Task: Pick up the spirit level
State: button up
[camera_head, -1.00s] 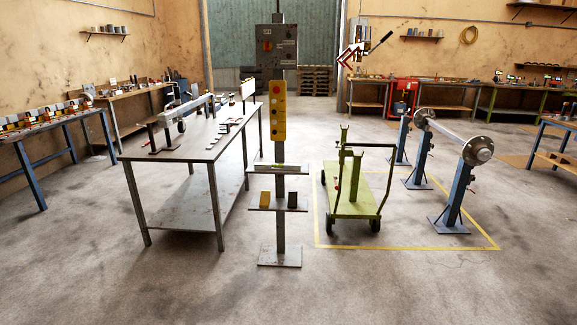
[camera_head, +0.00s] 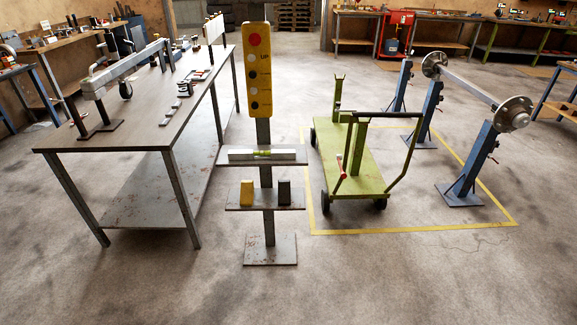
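The spirit level (camera_head: 284,154) is a short silvery bar with a yellow-green vial near its middle. It lies flat across the upper shelf (camera_head: 226,157) of a grey post stand, just below a yellow control box (camera_head: 258,70) with several buttons. The stand is ahead of me, near the middle of the head view. Nothing covers the level. My gripper is not in view.
A steel table (camera_head: 90,143) with parts on top stands close on the stand's left. A green cart (camera_head: 353,165) and blue axle stands (camera_head: 469,165) are on the right, by a yellow floor line. The floor in front is clear.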

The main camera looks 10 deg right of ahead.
aim_at(274, 153)
jog(key=i+l+u, duration=0.2)
jog(key=i, duration=0.3)
jog(key=i+l, duration=0.1)
jog(key=i, duration=0.8)
jog(key=i+l+u, duration=0.1)
jog(key=i, duration=0.75)
